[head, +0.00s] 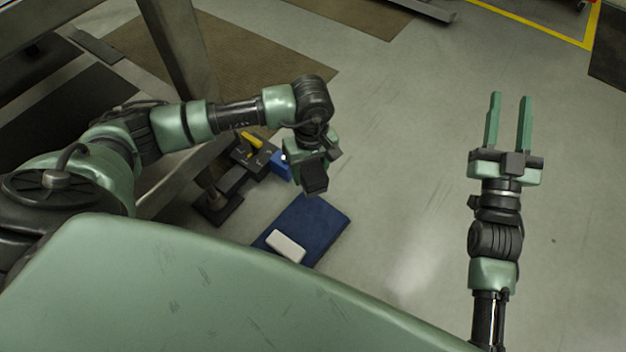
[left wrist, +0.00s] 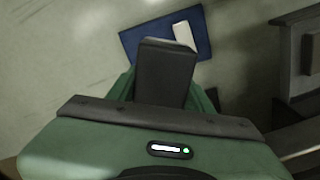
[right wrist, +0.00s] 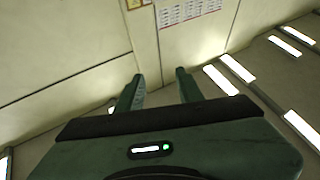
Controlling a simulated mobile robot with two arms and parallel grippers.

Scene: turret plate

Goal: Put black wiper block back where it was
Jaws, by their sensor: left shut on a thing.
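The black wiper block (head: 314,181) is held in my left gripper (head: 311,172), above the floor near the blue mat. In the left wrist view the black wiper block (left wrist: 166,72) stands out between the green fingers of my left gripper (left wrist: 165,95), partly hiding them. My right gripper (head: 508,110) is open and empty, raised at the right; its two fingers also show apart in the right wrist view (right wrist: 160,90).
A dark blue mat (head: 318,224) bears a white block (head: 286,246). Left of the held block is a dark fixture (head: 232,180) with a yellow piece (head: 252,140) and a blue block (head: 281,164). A metal post (head: 180,55) stands behind. The floor between the arms is clear.

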